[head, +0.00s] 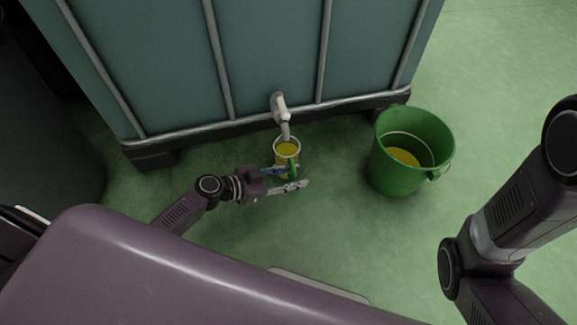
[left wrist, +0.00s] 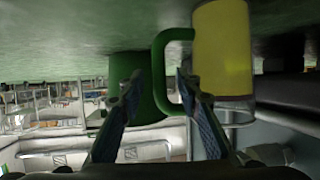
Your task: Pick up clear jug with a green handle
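The clear jug (head: 287,149) holds yellow liquid and is directly below the tank's tap in the head view. Its green handle (head: 294,167) faces my left gripper (head: 289,176). In the left wrist view, which looks upside down, the jug (left wrist: 222,50) is at upper right. Its green handle (left wrist: 160,75) lies between the spread fingers of my left gripper (left wrist: 158,88), with gaps showing on both sides. The gripper is open and does not hold the handle. My right gripper is out of view; only part of the right arm shows.
A large caged tank (head: 270,60) with a tap (head: 280,108) stands behind the jug. A green bucket (head: 385,170) with yellow liquid stands to the right; it also shows behind the handle in the left wrist view (left wrist: 125,68). Green floor is clear beyond the bucket.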

